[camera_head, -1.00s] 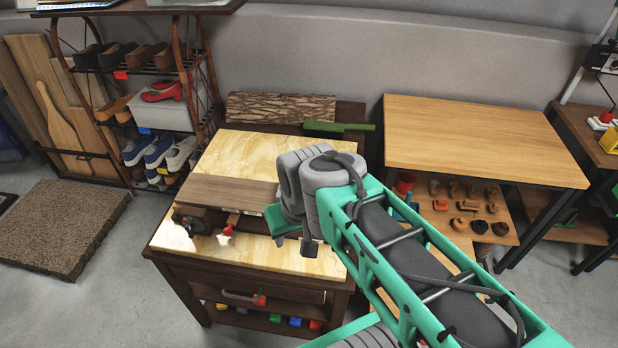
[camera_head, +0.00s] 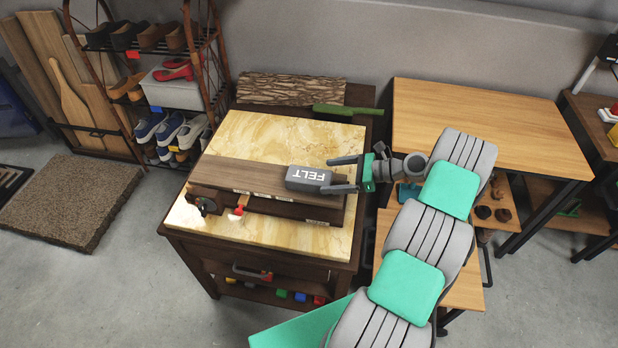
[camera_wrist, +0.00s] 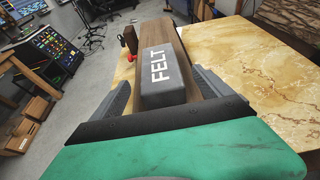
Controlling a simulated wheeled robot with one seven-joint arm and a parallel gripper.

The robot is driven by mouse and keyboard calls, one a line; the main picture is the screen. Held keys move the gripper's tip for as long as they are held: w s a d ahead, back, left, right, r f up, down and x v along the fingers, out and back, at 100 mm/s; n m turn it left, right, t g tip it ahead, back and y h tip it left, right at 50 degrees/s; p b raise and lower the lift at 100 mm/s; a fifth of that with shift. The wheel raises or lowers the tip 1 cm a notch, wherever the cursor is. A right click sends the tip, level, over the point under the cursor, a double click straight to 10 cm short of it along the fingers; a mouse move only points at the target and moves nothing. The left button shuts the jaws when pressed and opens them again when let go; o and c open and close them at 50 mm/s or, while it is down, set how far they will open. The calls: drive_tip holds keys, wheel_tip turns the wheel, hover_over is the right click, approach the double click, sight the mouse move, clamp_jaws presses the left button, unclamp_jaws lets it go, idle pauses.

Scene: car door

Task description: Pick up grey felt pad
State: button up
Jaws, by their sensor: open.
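The grey felt pad (camera_head: 309,180), a block with white FELT lettering, lies on the right end of a brown wooden board (camera_head: 245,177) on the marble-topped cabinet. My gripper (camera_head: 344,175) is open at the pad's right end, one finger toward its far side and one toward its near side. In the wrist view the pad (camera_wrist: 162,78) lies ahead between the two fingers (camera_wrist: 165,98), with its near end close to the gripper's base. Whether the fingers touch the pad cannot be told.
The marble top (camera_head: 270,135) has bare room behind the board. A wooden table (camera_head: 480,120) stands to the right, and a shoe rack (camera_head: 160,90) at the back left.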

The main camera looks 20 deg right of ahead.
sight(318, 176)
drive_tip(key=p+x, duration=0.2)
drive_tip(key=x, duration=0.5)
drive_tip(key=shift+w+a+f+p, duration=0.1)
drive_tip(key=shift+w+a+p, duration=0.15)
drive_tip(key=shift+a+p, duration=0.05)
drive_tip(key=c, duration=1.5)
